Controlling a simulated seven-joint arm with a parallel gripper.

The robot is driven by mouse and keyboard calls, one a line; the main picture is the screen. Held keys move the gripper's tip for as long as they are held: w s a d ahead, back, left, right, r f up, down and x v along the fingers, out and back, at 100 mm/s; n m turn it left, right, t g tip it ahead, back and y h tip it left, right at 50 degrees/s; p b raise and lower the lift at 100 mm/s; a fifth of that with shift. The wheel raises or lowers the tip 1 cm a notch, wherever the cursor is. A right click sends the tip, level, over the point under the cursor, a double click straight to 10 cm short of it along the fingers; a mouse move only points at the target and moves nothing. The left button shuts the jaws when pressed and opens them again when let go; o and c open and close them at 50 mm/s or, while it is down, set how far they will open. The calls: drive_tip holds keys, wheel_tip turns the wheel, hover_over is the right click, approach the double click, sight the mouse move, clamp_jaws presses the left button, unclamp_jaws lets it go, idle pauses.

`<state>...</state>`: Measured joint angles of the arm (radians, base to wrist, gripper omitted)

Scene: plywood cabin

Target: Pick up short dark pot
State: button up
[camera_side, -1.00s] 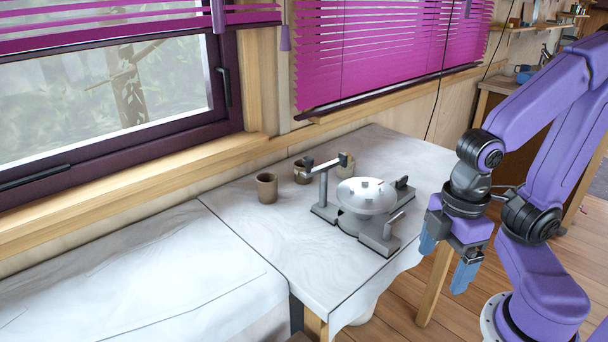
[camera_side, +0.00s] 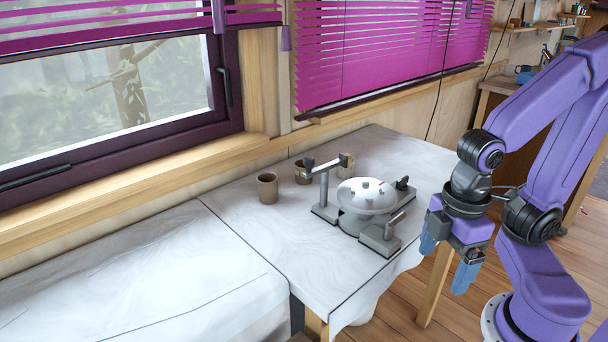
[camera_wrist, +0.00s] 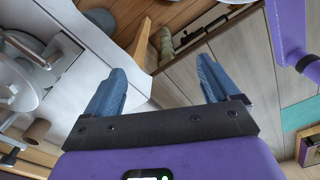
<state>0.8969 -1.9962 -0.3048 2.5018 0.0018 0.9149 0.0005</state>
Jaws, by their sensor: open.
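A short dark brown pot (camera_side: 302,174) stands on the white-covered table near the wall, partly behind the metal device's arm. A lighter brown pot (camera_side: 267,188) stands to its left, and another small pot (camera_side: 346,161) is to its right, partly hidden. In the wrist view a brown pot (camera_wrist: 37,130) and a darker one (camera_wrist: 9,158) show at the left edge; I cannot tell which is which. My gripper (camera_side: 446,264) is open and empty, pointing down off the table's right edge, far from the pots. Its blue fingers are apart in the wrist view (camera_wrist: 161,68).
The table's left part (camera_side: 130,280) is clear. The window wall with purple blinds (camera_side: 380,50) rises behind.

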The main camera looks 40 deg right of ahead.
wheel_tip(320, 180, up, 11)
drive_tip(key=w+a+r+n+t+h, duration=0.15)
drive_tip(key=w+n+h, duration=0.3)
drive_tip(key=w, duration=1.45)
drive_tip(key=w+a+n+t+h, duration=0.1)
drive_tip(key=w+n+t+h, duration=0.3)
drive_tip(key=w, duration=1.5)
drive_tip(key=n+h, duration=0.1)
drive_tip(key=h, duration=0.3)
hover_over(302, 182)
drive_tip(key=w, duration=0.1)
drive_tip(key=shift+g, duration=0.35)
drive_tip(key=f, duration=2.1)
drive_tip(key=shift+d, duration=0.4)
drive_tip(key=c, duration=1.2)
